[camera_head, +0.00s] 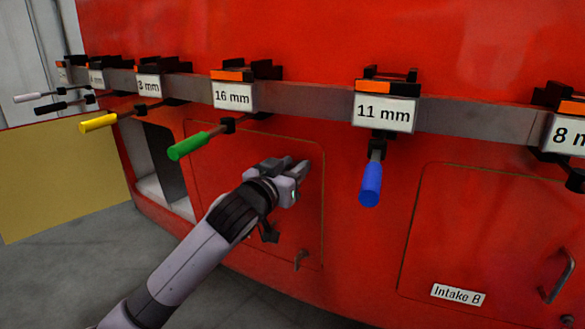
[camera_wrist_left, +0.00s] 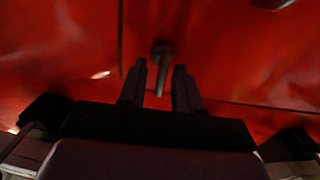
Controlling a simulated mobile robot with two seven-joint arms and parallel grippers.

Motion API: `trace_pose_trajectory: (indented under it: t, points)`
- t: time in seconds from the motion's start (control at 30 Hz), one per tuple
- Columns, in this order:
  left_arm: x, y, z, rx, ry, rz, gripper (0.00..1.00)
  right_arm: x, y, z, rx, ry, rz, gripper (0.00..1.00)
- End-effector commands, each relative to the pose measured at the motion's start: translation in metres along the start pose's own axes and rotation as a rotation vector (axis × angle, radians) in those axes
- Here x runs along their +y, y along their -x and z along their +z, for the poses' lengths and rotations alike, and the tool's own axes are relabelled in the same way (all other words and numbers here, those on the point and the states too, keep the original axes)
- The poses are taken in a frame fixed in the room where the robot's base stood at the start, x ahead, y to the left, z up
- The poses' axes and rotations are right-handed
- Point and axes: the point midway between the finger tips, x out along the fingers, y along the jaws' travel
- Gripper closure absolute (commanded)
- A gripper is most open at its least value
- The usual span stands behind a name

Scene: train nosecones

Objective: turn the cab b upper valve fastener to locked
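A small dark lever-type fastener (camera_wrist_left: 161,66) shows in the left wrist view, against the red wall. Its handle lies between the two fingertips of my left gripper (camera_wrist_left: 160,82), with a gap visible on each side. The fingers are apart. In the head view my left gripper (camera_head: 300,167) is at the upper right part of a red hatch panel (camera_head: 225,175), and it hides whatever is behind it. A second small lever fastener (camera_head: 301,259) shows at that panel's lower edge. My right gripper is in neither view.
Above, a grey rail (camera_head: 310,100) carries labelled clamps with coloured handles; a green handle (camera_head: 188,146) and a blue handle (camera_head: 370,184) hang nearest my gripper. To the right is the Intake B hatch (camera_head: 480,225) with a bar handle (camera_head: 558,277). A yellow panel (camera_head: 60,175) stands left.

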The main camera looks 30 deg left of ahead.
Motion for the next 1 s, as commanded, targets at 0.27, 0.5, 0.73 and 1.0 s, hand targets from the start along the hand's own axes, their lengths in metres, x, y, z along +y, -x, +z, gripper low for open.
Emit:
trace_pose_trajectory:
  t: [0.27, 0.5, 0.73, 1.0]
  points:
    - [0.000, 0.000, 0.000, 0.000, 0.000, 0.000, 1.00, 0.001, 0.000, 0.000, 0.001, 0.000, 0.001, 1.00]
    - [0.000, 0.000, -0.001, -0.001, -0.020, 0.000, 1.00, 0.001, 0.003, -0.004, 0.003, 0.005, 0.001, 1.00]
    - [0.002, 0.000, -0.003, -0.002, -0.121, 0.001, 1.00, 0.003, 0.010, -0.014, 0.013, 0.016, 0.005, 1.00]
    - [0.004, 0.000, -0.003, -0.004, -0.348, 0.001, 1.00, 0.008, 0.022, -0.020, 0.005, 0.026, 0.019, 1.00]
